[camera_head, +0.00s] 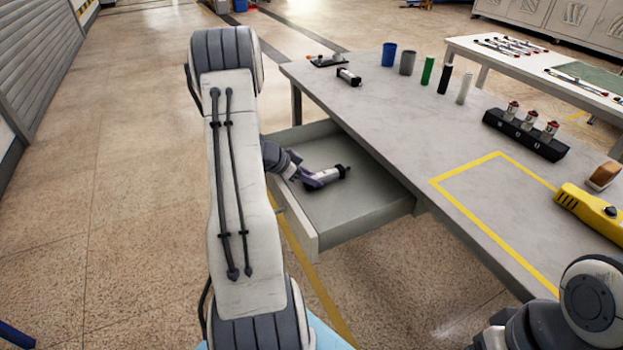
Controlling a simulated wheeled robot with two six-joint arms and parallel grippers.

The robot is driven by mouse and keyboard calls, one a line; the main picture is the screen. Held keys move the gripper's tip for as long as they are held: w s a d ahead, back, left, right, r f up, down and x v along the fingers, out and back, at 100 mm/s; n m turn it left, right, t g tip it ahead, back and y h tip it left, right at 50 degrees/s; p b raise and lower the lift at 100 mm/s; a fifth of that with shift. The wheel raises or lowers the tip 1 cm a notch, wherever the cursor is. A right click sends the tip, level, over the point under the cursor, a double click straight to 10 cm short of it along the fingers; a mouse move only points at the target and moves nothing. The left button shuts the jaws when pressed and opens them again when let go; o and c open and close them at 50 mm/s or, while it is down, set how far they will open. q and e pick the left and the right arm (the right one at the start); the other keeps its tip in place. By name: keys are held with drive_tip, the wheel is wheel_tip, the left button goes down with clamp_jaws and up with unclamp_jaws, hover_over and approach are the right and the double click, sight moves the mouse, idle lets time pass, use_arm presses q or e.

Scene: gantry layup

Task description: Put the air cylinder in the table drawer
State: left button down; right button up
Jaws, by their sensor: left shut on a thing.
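The table drawer (365,203) is pulled out from the near-left side of the table, open at the top and grey inside. The air cylinder (328,175), white with dark ends, is over the drawer's floor, inside its walls as seen from here. My left gripper (314,181) is shut on it, reaching in over the drawer's front panel. I cannot tell whether the cylinder touches the drawer floor. My left arm hides part of the drawer's left side. My right gripper is out of view; part of my right arm shows at the lower right.
On the grey tabletop (420,130) stand a similar cylinder (349,76), a blue cup (388,54), several upright cylinders, a black rack (525,134) and a yellow tool (592,213). A yellow-outlined area is empty. A second table (500,60) stands behind.

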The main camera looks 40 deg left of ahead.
use_arm(q)
drive_tip(key=shift+c, duration=2.2)
unclamp_jaws()
drive_tip(key=shift+r+p, duration=0.25)
drive_tip(key=shift+p, duration=0.25)
drive_tip(key=v, duration=1.1)
drive_tip(key=shift+s+r, duration=0.25)
drive_tip(key=shift+s, duration=0.1)
drive_tip(key=w+d+r+m+g+h, duration=0.1)
drive_tip(key=d+r+g, duration=0.15)
drive_tip(key=d, duration=1.15)
drive_tip(key=d+r+m+g+h, duration=0.1)
drive_tip(key=d+g, duration=0.3)
drive_tip(key=d, duration=1)
drive_tip(key=s+d+r+m+g+y, duration=0.1)
drive_tip(key=s+d+y, duration=0.3)
drive_tip(key=s+d, duration=1.1)
drive_tip(key=s+r, duration=0.1)
drive_tip(key=s, duration=0.3)
drive_tip(key=shift+r+g+y, duration=0.2)
drive_tip(key=shift+g+y, duration=0.1)
drive_tip(key=shift+g, duration=0.05)
